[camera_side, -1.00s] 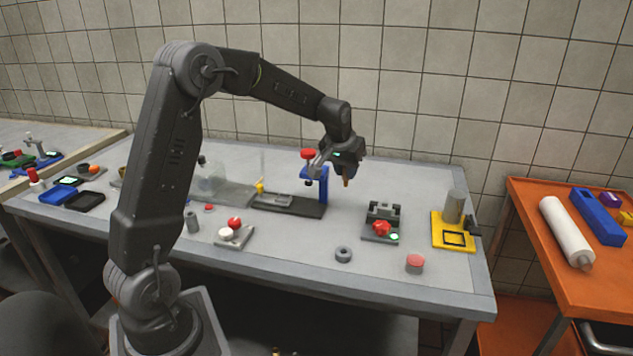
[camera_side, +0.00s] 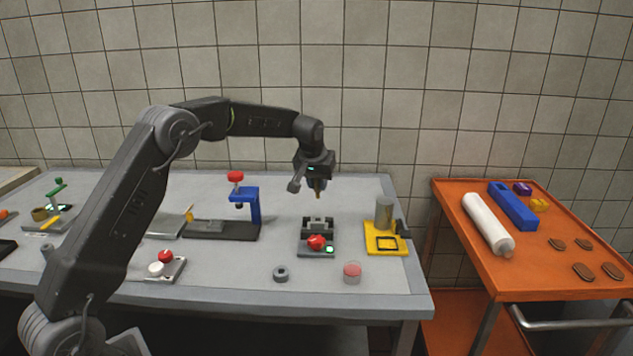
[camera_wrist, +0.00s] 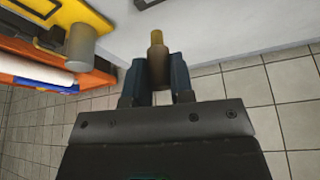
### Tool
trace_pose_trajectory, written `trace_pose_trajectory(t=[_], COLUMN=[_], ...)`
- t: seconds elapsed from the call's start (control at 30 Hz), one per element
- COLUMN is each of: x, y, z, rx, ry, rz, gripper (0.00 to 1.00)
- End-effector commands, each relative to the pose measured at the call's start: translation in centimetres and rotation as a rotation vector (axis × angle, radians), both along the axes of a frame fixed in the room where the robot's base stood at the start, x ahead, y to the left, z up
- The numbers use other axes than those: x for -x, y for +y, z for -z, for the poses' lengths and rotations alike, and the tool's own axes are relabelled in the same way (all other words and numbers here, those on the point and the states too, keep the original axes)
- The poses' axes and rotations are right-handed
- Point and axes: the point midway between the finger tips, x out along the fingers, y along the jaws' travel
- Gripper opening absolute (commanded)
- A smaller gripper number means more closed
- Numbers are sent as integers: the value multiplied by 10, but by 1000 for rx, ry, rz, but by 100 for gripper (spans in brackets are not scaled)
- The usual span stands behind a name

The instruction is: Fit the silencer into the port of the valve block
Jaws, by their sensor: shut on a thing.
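My gripper (camera_side: 317,185) is shut on the silencer (camera_side: 317,194), a small brass-coloured piece that points down from the jaws. In the wrist view, the silencer (camera_wrist: 156,42) shows its brass tip beyond the two dark fingers of my gripper (camera_wrist: 158,68). The silencer is in the air, apart from this unit.
A yellow plate (camera_side: 372,248) with a grey cylinder (camera_side: 384,212) stands to the right. A blue press stand (camera_side: 254,212) is to the left. A grey ring (camera_side: 281,273) and a red-topped button (camera_side: 352,272) lie in front. An orange cart (camera_side: 560,270) stands beyond the table.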

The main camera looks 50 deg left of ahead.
Motion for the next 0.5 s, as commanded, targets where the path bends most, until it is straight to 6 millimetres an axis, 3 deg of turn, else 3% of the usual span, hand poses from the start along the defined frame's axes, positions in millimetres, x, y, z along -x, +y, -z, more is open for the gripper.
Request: trace_pose_trajectory(t=[0.5], x=[0], y=[0], z=[42], rx=[0], ry=[2], rz=[1], gripper=[0])
